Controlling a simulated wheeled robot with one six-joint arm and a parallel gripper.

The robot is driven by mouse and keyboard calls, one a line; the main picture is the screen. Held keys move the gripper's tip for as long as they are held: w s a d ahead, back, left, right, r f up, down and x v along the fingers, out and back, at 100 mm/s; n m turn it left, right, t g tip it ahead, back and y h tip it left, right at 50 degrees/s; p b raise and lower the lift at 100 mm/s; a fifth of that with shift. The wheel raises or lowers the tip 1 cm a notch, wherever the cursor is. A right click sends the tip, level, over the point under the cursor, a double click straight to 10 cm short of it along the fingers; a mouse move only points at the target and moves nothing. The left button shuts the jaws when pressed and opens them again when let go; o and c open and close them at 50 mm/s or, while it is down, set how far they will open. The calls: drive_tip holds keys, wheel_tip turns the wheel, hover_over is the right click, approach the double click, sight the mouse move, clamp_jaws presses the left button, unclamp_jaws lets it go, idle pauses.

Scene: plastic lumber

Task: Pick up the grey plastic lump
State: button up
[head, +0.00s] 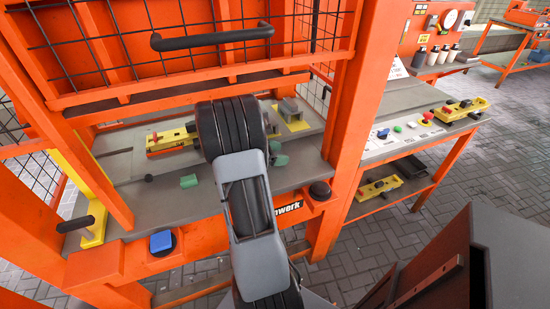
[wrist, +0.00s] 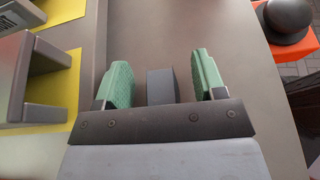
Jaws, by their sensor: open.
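The grey plastic lump appears to be the dark grey block (wrist: 161,86) in the wrist view. It lies between the fingers of my gripper (wrist: 165,82), with a gap visible on both sides. Its near end is cut off by the gripper's dark crossbar. My gripper is open, its green finger pads apart, low over the grey bench top. In the head view my gripper (head: 278,154) shows only as green pads beside my arm, and the lump is hidden there.
A grey clamp on a yellow plate (head: 290,115) stands just behind my gripper. A black knob (head: 320,189) and orange posts bound the right side. A mesh guard with a black handle (head: 212,37) hangs above.

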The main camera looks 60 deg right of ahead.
drive_tip(key=shift+c, duration=0.3)
drive_tip(key=c, duration=0.9)
drive_tip(key=shift+c, duration=0.2)
